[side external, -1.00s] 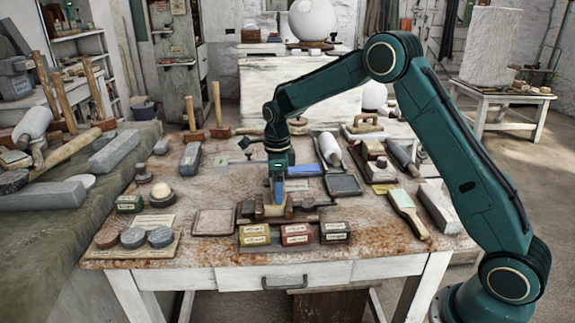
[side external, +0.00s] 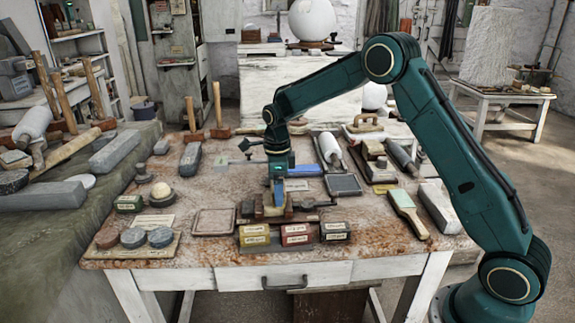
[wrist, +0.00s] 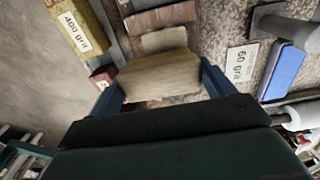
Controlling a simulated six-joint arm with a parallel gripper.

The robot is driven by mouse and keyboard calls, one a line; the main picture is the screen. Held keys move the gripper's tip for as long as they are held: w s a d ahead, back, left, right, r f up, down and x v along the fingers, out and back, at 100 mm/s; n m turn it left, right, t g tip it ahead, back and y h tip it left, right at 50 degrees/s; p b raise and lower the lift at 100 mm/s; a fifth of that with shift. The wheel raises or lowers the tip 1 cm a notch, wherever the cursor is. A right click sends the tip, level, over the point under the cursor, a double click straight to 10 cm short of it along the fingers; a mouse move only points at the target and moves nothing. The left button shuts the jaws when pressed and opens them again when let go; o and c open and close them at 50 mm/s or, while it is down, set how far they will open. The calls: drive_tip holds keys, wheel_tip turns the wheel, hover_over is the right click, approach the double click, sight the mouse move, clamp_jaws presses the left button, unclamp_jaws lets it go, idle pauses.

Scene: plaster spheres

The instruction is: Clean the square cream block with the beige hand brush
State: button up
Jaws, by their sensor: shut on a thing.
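My gripper (side external: 277,190) points down over the clamp at the middle of the table. In the wrist view its blue fingers (wrist: 160,88) are shut on the beige hand brush (wrist: 158,74), one on each side. A cream block (wrist: 165,39) shows just beyond the brush, beside a reddish-brown clamp jaw (wrist: 160,15). In the side view the clamp (side external: 290,217) holds the block low under my gripper. The fingers and brush hide most of the block. I cannot tell whether the brush touches it.
Several labelled grit blocks (side external: 297,234) stand in front of the clamp. A flat tray (side external: 213,222) lies to the left, and a green-ended brush (side external: 408,213) to the right. A blue block (wrist: 281,70) lies near the 60 grit card (wrist: 241,62).

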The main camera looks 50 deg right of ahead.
drive_tip(key=shift+f, duration=0.25)
drive_tip(key=shift+w+d+r, duration=0.1)
drive_tip(key=shift+w+d, duration=0.3)
drive_tip(key=shift+w+d, duration=0.1)
idle(0.3)
drive_tip(key=shift+w+d, duration=0.3)
drive_tip(key=shift+s, duration=0.1)
idle(0.4)
drive_tip(key=shift+s+a, duration=0.7)
drive_tip(key=shift+a, duration=0.1)
drive_tip(key=shift+s+a, duration=0.1)
drive_tip(key=shift+s+a, duration=0.65)
drive_tip(key=shift+s, duration=0.05)
